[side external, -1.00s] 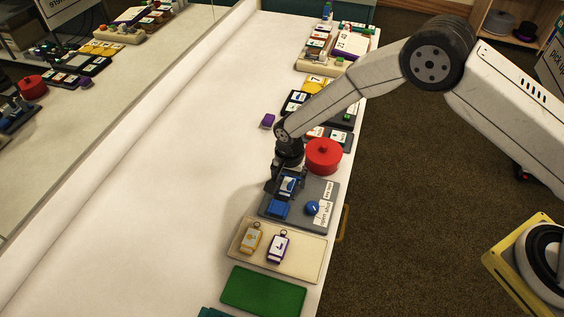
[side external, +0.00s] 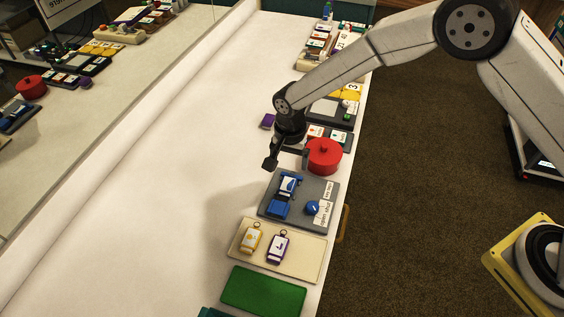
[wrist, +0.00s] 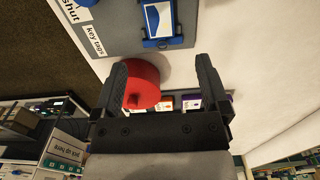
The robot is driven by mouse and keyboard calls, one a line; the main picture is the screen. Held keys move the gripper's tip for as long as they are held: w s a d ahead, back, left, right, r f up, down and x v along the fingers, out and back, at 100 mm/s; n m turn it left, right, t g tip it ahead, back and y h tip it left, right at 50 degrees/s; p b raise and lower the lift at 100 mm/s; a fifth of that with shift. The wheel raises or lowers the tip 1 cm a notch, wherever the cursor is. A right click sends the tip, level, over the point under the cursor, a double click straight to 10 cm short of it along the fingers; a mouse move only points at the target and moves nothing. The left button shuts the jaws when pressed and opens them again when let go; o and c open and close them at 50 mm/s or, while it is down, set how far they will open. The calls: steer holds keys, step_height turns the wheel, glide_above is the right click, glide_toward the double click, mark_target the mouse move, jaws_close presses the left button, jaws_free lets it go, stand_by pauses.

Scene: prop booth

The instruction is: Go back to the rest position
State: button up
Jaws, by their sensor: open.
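My gripper (side external: 287,161) is open and empty above the table, beside the red round lidded pot (side external: 324,157) in the side view. In the wrist view its two fingers (wrist: 161,70) are spread apart with nothing between them, and the red pot (wrist: 143,84) shows beyond, partly behind the left finger. A grey board (side external: 325,190) lies in front of the gripper. It carries a blue clamp-like fixture (side external: 280,209) with a blue-and-white card or tag (side external: 289,184) in it, and a blue knob (side external: 312,207). The gripper is clear of them.
A cream tray (side external: 308,263) holds a yellow tag (side external: 251,238) and a purple tag (side external: 277,246). A green mat (side external: 263,291) lies nearer. More cards and trays line the table's right edge farther back. The white table (side external: 150,190) is bare on the left, beside a mirror-like panel.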

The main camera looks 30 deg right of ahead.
steer(key=shift+d, duration=0.1)
stand_by(0.3)
steer(key=s+d+r+n+t, duration=0.1)
steer(key=s+d+r+n, duration=0.3)
steer(key=s+d, duration=0.5)
steer(key=s+d+r+n+t, duration=0.1)
steer(key=s+d+r+n, duration=0.4)
steer(key=s+d+r, duration=0.4)
steer(key=s+d, duration=0.1)
steer(key=d, duration=0.3)
steer(key=shift+s+t, duration=0.25)
steer(key=shift+t, duration=0.05)
